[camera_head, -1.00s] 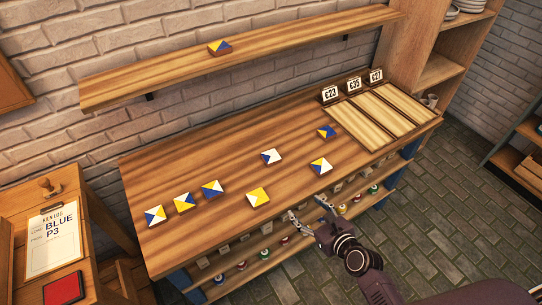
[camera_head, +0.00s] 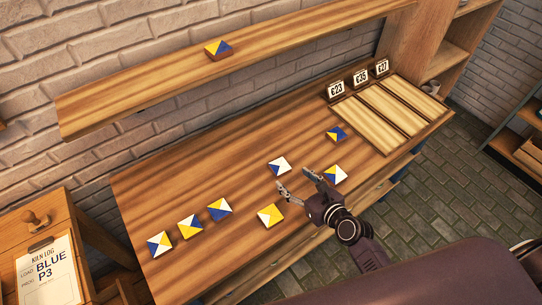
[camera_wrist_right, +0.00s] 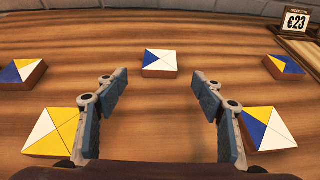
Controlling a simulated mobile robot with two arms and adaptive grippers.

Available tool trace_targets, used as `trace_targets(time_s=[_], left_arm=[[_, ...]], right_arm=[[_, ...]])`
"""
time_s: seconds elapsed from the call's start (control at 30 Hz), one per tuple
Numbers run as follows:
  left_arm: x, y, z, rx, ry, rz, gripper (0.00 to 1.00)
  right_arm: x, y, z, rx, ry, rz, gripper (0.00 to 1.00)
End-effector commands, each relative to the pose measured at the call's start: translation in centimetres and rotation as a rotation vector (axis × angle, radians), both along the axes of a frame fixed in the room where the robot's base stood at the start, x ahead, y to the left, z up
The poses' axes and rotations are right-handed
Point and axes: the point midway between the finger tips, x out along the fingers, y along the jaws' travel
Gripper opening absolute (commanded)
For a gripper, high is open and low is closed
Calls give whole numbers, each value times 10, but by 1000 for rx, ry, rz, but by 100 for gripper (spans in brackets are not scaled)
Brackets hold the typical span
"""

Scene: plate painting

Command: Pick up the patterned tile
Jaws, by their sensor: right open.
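Several patterned tiles lie on the wooden table. A mostly white tile with a blue corner (camera_head: 279,167) lies just beyond my right gripper (camera_head: 296,181). In the right wrist view this white tile (camera_wrist_right: 160,62) sits centred ahead of the fingers, apart from them. My right gripper is open and empty above the table, its fingers (camera_wrist_right: 160,88) spread wide. A yellow and white tile (camera_head: 270,215) lies on its near left, and a yellow, white and blue tile (camera_head: 335,175) on its right. A blue and yellow tile (camera_head: 336,133) lies farther back. My left gripper does not show.
Three more tiles stand in a row at left, one being a blue, yellow and white tile (camera_head: 219,209). A shelf (camera_head: 130,102) above holds a tile (camera_head: 217,49). Price signs (camera_head: 360,78) stand behind light wooden panels (camera_head: 368,124) at right. A clipboard (camera_head: 49,275) lies at left.

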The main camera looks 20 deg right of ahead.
Motion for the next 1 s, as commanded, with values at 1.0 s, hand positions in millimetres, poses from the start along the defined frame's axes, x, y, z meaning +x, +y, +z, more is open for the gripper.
trace_targets(time_s=[1.0], left_arm=[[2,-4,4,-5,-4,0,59]], right_arm=[[70,20,-28,-1,1,0,61]])
